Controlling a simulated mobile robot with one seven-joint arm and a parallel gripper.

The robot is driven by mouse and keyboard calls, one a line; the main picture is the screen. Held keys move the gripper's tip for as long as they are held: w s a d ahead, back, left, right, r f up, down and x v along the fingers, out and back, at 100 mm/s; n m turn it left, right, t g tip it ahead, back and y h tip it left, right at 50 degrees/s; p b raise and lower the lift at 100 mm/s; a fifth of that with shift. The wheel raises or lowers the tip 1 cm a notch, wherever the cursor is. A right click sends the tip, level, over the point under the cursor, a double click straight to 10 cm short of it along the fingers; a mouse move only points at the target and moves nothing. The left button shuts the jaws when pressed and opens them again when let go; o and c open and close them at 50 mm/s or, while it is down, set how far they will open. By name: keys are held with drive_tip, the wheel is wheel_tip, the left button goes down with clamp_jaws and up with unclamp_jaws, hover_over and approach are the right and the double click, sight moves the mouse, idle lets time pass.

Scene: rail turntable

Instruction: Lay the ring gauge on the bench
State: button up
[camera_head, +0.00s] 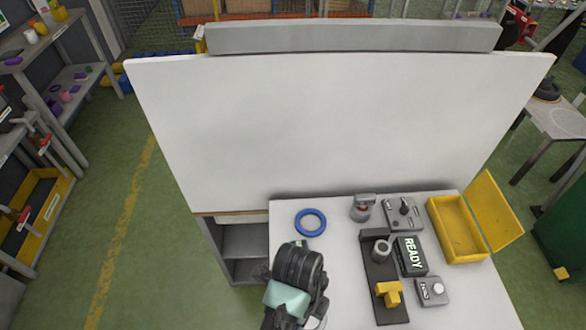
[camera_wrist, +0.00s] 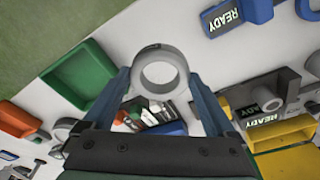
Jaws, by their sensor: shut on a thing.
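A light grey ring gauge (camera_wrist: 137,72) is between the two fingers of my gripper (camera_wrist: 160,76) in the wrist view. The fingers are shut on its outer sides, and its hole faces the camera. White bench surface (camera_head: 342,265) shows in the head view, and my arm reaches over its left part from the bottom edge. My arm hides the fingertips and the ring gauge there. A bright blue ring (camera_head: 310,210) shows just beyond my arm, over the left part of the bench; I cannot tell whether it lies flat on it.
A dark fixture (camera_head: 380,275) with a grey ring and a yellow block, a READY box (camera_head: 411,256), a grey button box (camera_head: 432,291) and an open yellow bin (camera_head: 455,229) fill the bench's right side. A large white panel (camera_head: 330,125) rises behind. Bare bench shows left of the fixture.

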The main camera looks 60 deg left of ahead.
hover_over(306, 328)
wheel_tip(306, 328, down, 4)
drive_tip(key=shift+w+f, duration=0.1)
drive_tip(key=shift+f, duration=0.1)
drive_tip(key=shift+f+p, duration=0.35)
drive_tip(key=shift+f, duration=1.9)
drive_tip(key=shift+f, duration=0.1)
